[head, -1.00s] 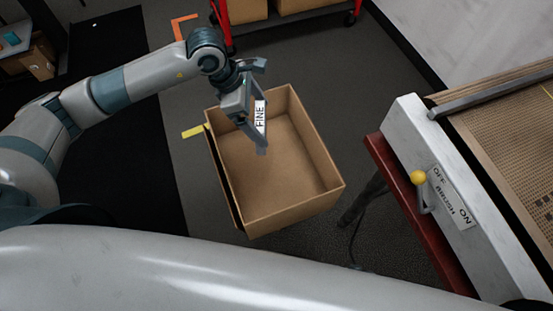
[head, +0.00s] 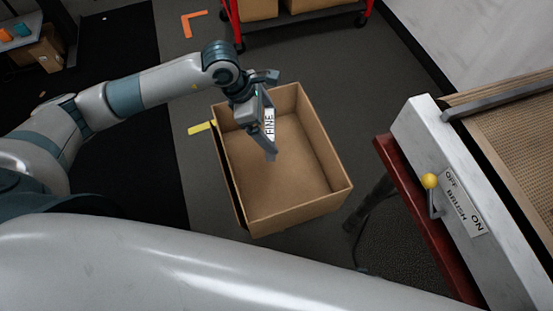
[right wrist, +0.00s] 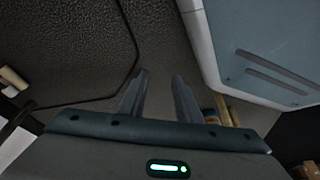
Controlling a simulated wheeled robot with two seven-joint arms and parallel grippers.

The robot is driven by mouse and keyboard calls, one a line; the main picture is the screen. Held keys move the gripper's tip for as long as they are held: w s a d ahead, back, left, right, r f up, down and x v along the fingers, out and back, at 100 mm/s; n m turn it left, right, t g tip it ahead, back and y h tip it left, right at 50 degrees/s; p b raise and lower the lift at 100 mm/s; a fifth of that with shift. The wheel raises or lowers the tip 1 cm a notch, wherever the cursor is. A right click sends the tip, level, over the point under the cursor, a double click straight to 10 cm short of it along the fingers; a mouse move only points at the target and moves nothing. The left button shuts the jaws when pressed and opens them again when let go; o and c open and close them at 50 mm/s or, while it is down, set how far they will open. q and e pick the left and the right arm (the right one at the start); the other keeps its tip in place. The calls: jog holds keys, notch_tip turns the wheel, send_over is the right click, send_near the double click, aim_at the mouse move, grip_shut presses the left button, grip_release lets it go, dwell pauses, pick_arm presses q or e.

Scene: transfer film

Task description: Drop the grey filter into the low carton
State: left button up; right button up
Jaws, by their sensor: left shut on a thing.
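The grey filter (head: 270,143), with a white label reading FINE, hangs from my left gripper (head: 258,104) in the head view. My left gripper is shut on it. The filter is tilted and seen nearly edge-on. The low carton (head: 300,205) is an open brown box on the floor. The filter and gripper appear over its left, far part, and the visible carton floor is empty. I cannot tell the filter's exact height above the rim. My right gripper (right wrist: 160,78) shows in the right wrist view with its fingers apart and nothing between them.
A white machine (head: 440,165) with a yellow-knobbed lever (head: 430,182) and red base stands right of the carton. A red cart (head: 300,14) with boxes is at the back. Grey floor lies between. A yellow strip (head: 201,128) shows by the carton's left side.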

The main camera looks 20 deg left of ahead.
pick_arm(q)
notch_tip(320, 180, down, 2)
jog(key=shift+f+b, duration=0.1)
jog(key=shift+b, duration=0.25)
jog(key=shift+f+b, duration=0.4)
jog(key=shift+f, duration=0.45)
pick_arm(e)
jog(key=shift+s+d+r+g, duration=0.1)
jog(key=shift+d+r+g, duration=0.25)
jog(key=shift+r, duration=0.35)
pick_arm(q)
jog(key=o, duration=0.8)
jog(key=shift+r, duration=0.1)
